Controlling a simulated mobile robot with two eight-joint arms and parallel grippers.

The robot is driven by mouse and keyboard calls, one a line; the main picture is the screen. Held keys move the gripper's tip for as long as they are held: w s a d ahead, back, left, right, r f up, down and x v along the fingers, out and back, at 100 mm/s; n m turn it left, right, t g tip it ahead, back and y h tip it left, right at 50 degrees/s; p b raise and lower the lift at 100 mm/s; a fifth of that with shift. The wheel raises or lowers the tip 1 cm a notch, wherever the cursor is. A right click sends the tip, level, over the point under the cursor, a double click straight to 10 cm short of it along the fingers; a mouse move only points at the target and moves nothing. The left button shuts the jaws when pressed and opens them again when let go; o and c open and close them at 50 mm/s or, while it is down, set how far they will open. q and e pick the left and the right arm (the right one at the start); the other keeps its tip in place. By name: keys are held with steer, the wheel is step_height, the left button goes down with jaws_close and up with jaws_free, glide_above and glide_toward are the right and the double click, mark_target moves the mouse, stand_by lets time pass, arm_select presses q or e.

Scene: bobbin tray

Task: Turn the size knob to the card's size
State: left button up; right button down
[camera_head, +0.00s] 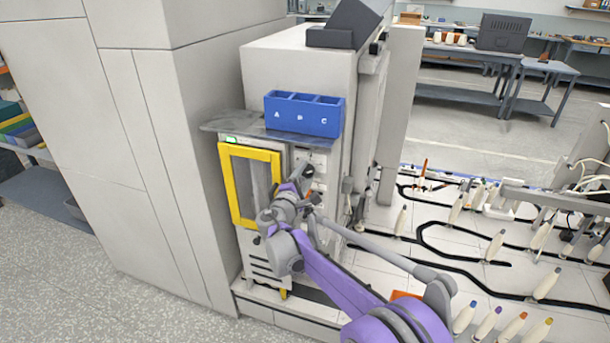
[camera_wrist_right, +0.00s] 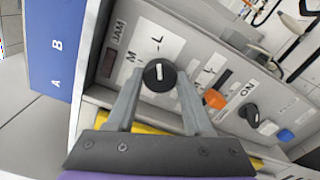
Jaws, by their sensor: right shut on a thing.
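The size knob (camera_wrist_right: 159,75) is a round black knob with a white pointer line, on a pale panel in the right wrist view. The letters M and L are printed above it; the pointer stands near upright in the picture, roughly toward the L. My right gripper (camera_wrist_right: 160,78) is shut on the knob, one finger on each side. In the head view my right gripper (camera_head: 302,183) is at the machine's front panel. A white plate with an L-like mark (camera_wrist_right: 207,72) is right of the knob; I cannot tell whether it is the card. My left gripper is not in view.
A blue bin (camera_head: 302,115) marked A, B, C stands on a grey shelf above a yellow-framed door (camera_head: 236,187). An orange part (camera_wrist_right: 214,98), a black ON knob (camera_wrist_right: 249,115) and a blue button (camera_wrist_right: 285,135) are right of the size knob. The floor at lower left is clear.

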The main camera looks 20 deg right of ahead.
steer(key=shift+c, duration=1.4)
jaws_free()
steer(key=v, duration=1)
steer(key=shift+s+a+b, duration=0.25)
steer(key=shift+s+b, duration=0.1)
